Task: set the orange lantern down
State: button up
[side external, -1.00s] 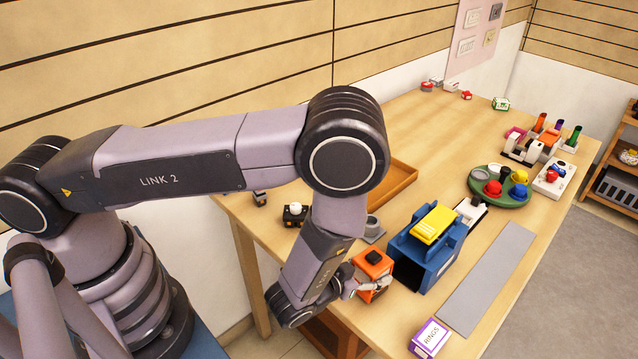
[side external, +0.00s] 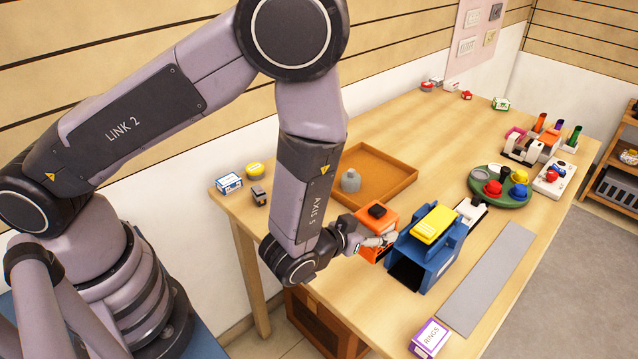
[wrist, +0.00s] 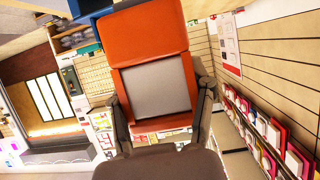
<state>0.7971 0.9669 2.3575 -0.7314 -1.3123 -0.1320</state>
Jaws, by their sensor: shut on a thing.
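The orange lantern (side external: 374,246) has a black knob on top and hangs upright in my gripper (side external: 384,239), left of the blue housing. It appears clear of the table, but the exact gap beneath it is hard to tell. In the wrist view the lantern (wrist: 132,45) fills the upper middle with its orange frame and grey panel. The fingers of my gripper (wrist: 160,95) are shut on its two sides.
A blue housing with a yellow top (side external: 446,262) stands close right of the lantern. Behind is an orange-brown tray (side external: 395,170) holding a grey jar (side external: 350,181). A grey strip (side external: 487,280) and a purple rings box (side external: 430,337) lie towards the front right. The table's middle back is clear.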

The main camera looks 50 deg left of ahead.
jog(key=w+a+r+n+g+y, duration=0.15)
jog(key=a+n+y, duration=0.25)
jog(key=a, duration=0.4)
jog(key=w+a+r+n+g+y, duration=0.1)
jog(key=w+a+n+y, duration=0.25)
jog(key=a, duration=0.35)
jog(key=s+a+n+g+y, duration=0.3)
jog(key=a+n+g, duration=0.2)
jog(key=a, duration=0.4)
jog(key=s+a+n+g+y, duration=0.35)
jog(key=a+n+g, duration=0.2)
jog(key=a, duration=0.25)
jog(key=shift+g, duration=0.3)
jog(key=w+a+f, duration=0.1)
jog(key=w+f, duration=0.2)
jog(key=w, duration=0.1)
jog(key=w+a+f, duration=0.2)
jog(key=w+f, duration=0.1)
jog(key=w, duration=0.1)
jog(key=w+a+f, duration=0.1)
jog(key=w+f, duration=0.2)
jog(key=w, duration=0.1)
jog(key=shift+w+a, duration=0.25)
jog(key=shift+a, duration=0.1)
jog(key=shift+w+f, duration=0.1)
jog(key=shift+f, duration=1.45)
jog(key=shift+f, duration=0.2)
jog(key=o, duration=1.2)
jog(key=shift+o, duration=0.2)
